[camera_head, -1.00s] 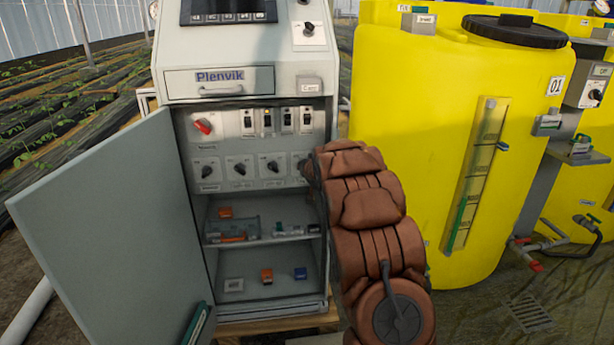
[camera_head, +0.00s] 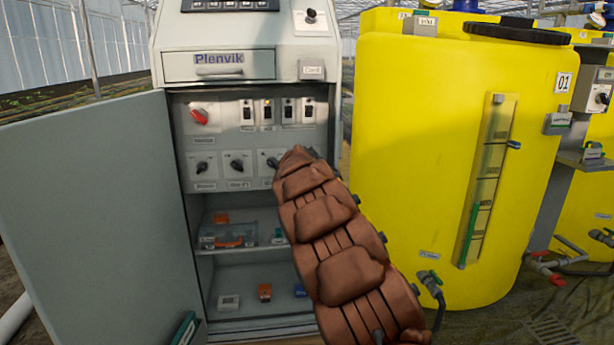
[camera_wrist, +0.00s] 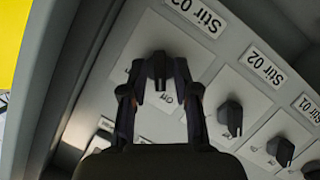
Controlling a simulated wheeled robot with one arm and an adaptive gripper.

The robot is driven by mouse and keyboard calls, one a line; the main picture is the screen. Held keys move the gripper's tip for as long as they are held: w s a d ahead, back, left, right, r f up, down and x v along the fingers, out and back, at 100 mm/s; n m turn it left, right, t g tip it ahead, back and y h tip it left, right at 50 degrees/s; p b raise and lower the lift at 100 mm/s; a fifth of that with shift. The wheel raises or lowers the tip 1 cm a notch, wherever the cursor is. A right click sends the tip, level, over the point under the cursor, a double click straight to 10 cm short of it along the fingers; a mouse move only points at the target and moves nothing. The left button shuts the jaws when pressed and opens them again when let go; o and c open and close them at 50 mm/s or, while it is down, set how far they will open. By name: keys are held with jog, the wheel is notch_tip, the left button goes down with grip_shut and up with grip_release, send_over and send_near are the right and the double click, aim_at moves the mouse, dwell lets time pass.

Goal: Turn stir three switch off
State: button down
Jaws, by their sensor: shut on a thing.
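The stir three switch (camera_wrist: 157,66) is a black rotary knob on a white plate under the label "Stir 03" (camera_wrist: 197,15), upside down in the wrist view. My gripper (camera_wrist: 158,72) is shut on this knob, one finger on each side. The word "Off" shows beside the knob; its exact pointer direction is hard to tell. In the head view my brown-covered arm hides the gripper and this switch.
Neighbouring Stir 02 (camera_wrist: 230,118) and Stir 01 (camera_wrist: 281,150) knobs sit close by. The open cabinet door (camera_head: 95,220) stands at left. A red switch (camera_head: 200,116) is above the knob row. A yellow tank (camera_head: 410,180) stands right of the cabinet.

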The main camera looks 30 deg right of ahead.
jog(key=shift+a+f+n+h+b, duration=0.1)
jog(key=shift+n+h+b, duration=0.45)
jog(key=shift+b, duration=0.4)
jog(key=shift+n, duration=0.25)
jog(key=c, duration=1.2)
grip_release()
jog(key=v, duration=1.2)
